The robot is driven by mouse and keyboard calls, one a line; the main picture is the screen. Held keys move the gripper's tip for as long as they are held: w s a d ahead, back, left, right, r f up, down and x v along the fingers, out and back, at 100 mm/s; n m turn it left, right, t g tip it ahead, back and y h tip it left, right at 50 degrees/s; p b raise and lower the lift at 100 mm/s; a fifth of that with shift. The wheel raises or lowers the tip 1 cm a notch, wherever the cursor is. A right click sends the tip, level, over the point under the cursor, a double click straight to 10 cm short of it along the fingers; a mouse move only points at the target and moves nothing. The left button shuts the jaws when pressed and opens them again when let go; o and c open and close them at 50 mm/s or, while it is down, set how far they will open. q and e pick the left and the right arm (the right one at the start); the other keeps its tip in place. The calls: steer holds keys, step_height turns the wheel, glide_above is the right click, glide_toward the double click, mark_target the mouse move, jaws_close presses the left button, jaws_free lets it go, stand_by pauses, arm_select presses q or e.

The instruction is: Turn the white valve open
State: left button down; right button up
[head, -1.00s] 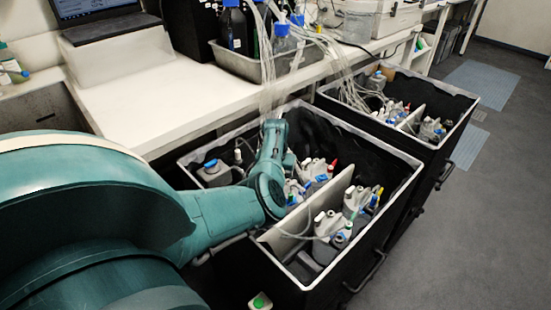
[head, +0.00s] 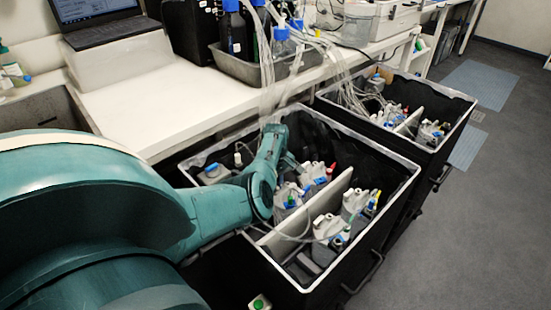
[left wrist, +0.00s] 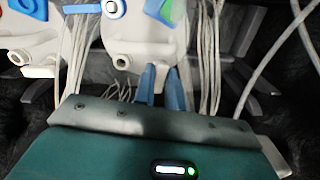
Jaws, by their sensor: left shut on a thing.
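My left arm reaches into the near black bin, and its gripper end is largely hidden behind the arm in the head view. In the left wrist view my left gripper (left wrist: 160,70) has two blue-grey fingers close together at the lower edge of a white fitting, the white valve (left wrist: 140,38). The fingers are shut on a pale part of it; the contact itself is small and partly hidden. The white fitting has a round port, with blue and green parts above. White fittings with coloured caps also show in the head view (head: 318,172). My right gripper is not in view.
The near bin (head: 402,198) has a white divider (head: 330,205) and more capped fittings. A second bin (head: 462,115) stands behind it. Thin tubes (head: 270,95) hang from bottles in a metal tray (head: 232,68) on the white bench (head: 150,100).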

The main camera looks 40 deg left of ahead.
arm_select(q)
steer(key=shift+a+n, duration=0.1)
steer(key=shift+n, duration=0.7)
steer(key=c, duration=1.7)
jaws_free()
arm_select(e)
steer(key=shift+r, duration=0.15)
arm_select(q)
steer(key=shift+r, duration=0.3)
step_height(320, 180, up, 13)
steer(key=p, duration=0.3)
steer(key=shift+f, duration=0.2)
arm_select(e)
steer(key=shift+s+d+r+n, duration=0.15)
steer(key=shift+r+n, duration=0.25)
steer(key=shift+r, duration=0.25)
